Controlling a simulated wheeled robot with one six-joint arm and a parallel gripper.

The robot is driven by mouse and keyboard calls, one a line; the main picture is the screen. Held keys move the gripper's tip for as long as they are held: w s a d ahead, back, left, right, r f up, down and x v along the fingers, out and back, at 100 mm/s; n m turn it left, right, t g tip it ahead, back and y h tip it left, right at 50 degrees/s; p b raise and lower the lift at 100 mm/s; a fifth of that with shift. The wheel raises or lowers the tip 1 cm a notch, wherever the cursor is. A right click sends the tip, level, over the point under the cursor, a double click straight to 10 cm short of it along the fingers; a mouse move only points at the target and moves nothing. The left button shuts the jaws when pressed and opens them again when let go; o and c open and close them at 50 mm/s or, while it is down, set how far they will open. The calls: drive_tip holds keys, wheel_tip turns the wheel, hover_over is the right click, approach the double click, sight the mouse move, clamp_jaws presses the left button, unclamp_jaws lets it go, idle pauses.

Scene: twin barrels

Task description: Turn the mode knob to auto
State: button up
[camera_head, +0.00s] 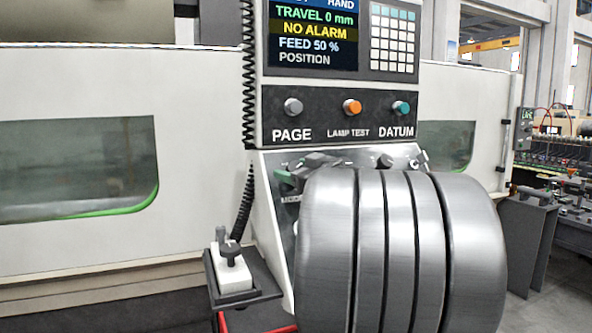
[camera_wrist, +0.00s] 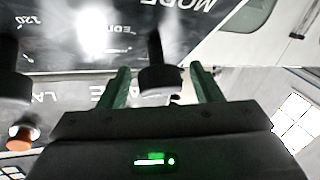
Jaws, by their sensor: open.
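In the wrist view, which shows the panel upside down, a dark knob (camera_wrist: 163,80) stands out from the dark panel below the word MODE. My gripper (camera_wrist: 159,70) is open, with one green finger on each side of this knob in the picture. I see no clear contact, and the depth of the fingers around it is hard to judge. Glare covers part of the labels; EDIT is partly readable, and I cannot read the knob's setting. In the head view my grey arm hides most of the lower panel and my gripper cannot be made out clearly.
Another dark knob (camera_wrist: 12,75) with a scale marked 120 is left in the wrist view. In the head view, the screen (camera_head: 313,35) reads HAND at its top. Below it are a grey PAGE button (camera_head: 293,107), an orange LAMP TEST button (camera_head: 352,107) and a teal DATUM button (camera_head: 400,109).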

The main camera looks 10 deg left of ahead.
drive_tip(key=c, duration=1)
drive_tip(key=shift+n+g+p, duration=0.3)
drive_tip(key=shift+n+p, duration=0.05)
drive_tip(key=shift+n, duration=0.15)
drive_tip(key=shift+r+n+g+y+p, duration=0.1)
drive_tip(key=shift+n+g+y+p, duration=0.25)
drive_tip(key=shift+n+g, duration=0.4)
drive_tip(key=n+g, duration=0.2)
drive_tip(key=n, duration=0.1)
drive_tip(key=shift+w+n, duration=0.1)
drive_tip(key=shift+n, duration=0.15)
drive_tip(key=n+g, duration=0.3)
drive_tip(key=n, duration=0.1)
drive_tip(key=shift+n+g+h, duration=0.95)
drive_tip(key=shift+n+g, duration=0.2)
drive_tip(key=shift+n, duration=0.75)
